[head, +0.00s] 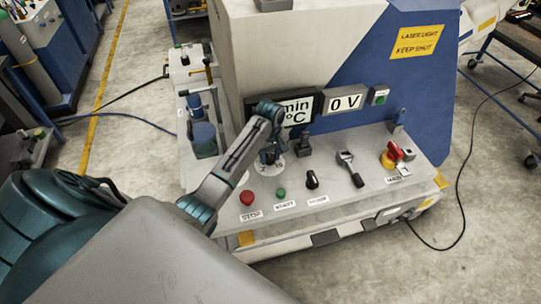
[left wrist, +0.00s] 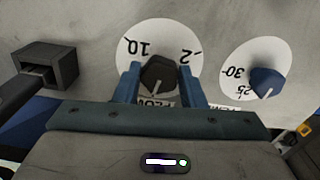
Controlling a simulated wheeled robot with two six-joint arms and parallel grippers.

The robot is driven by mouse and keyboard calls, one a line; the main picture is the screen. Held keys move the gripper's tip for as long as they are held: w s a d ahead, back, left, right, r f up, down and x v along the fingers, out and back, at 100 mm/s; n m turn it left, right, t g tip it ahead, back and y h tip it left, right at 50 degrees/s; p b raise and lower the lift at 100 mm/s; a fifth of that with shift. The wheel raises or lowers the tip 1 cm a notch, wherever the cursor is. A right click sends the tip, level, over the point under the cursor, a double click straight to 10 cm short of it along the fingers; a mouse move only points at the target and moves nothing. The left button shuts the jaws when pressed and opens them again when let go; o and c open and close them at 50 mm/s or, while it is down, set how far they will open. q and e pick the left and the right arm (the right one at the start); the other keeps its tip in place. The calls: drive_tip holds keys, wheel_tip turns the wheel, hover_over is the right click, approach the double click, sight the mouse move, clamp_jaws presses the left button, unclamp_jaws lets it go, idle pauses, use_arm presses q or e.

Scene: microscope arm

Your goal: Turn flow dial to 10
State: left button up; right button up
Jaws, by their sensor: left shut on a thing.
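The flow dial is a white disc (left wrist: 160,42) with "10" and "2" printed on it and a dark faceted knob (left wrist: 158,73) at its middle. In the left wrist view the print is upside down and the label is partly covered. My left gripper (left wrist: 159,84) is shut on the knob, with one blue finger on each side. I cannot tell which number the knob points to. In the head view my left gripper (head: 271,152) reaches down to the panel and hides most of the dial; part of the white disc (head: 268,170) shows.
A second white dial (left wrist: 254,66) with a blue knob (left wrist: 266,82) sits beside it. The panel also holds a red stop button (head: 246,197), a green button (head: 281,192), a black switch (head: 312,180), a lever (head: 350,167) and a red-yellow main switch (head: 393,155). Displays (head: 345,102) stand behind.

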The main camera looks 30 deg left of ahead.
use_arm(q)
drive_tip(key=m, duration=0.2)
drive_tip(key=shift+m, duration=0.4)
drive_tip(key=m, duration=0.2)
drive_tip(key=shift+s+a+m, duration=0.1)
drive_tip(key=shift+m, duration=2.2)
drive_tip(key=o, duration=1)
drive_tip(key=shift+a, duration=0.1)
